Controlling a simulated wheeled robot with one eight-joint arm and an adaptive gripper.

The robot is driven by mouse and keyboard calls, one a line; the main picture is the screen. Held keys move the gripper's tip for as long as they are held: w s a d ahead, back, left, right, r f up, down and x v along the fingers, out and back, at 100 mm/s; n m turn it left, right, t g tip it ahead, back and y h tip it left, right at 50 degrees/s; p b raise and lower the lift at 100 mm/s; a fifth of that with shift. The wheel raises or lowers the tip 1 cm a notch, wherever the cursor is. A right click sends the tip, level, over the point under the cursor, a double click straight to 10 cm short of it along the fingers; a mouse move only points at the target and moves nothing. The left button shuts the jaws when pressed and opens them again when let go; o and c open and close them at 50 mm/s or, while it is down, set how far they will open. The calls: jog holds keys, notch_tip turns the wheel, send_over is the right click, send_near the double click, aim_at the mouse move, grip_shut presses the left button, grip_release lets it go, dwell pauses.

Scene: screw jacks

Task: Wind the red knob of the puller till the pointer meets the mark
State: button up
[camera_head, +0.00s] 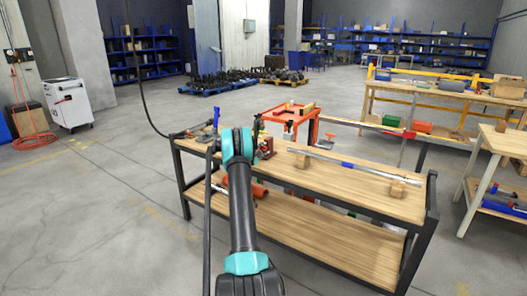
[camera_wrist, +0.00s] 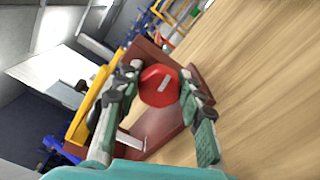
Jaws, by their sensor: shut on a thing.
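The red knob (camera_wrist: 157,88), with a pale line on its face, shows in the wrist view between the two fingers of my gripper (camera_wrist: 160,74). The fingers are shut on it from both sides.
The puller stands on a wooden-topped cart (camera_head: 330,190). An orange frame (camera_head: 290,117) stands behind. The cart's front right top is clear.

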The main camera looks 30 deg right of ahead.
jog(key=o, duration=1.2)
jog(key=v, duration=1.2)
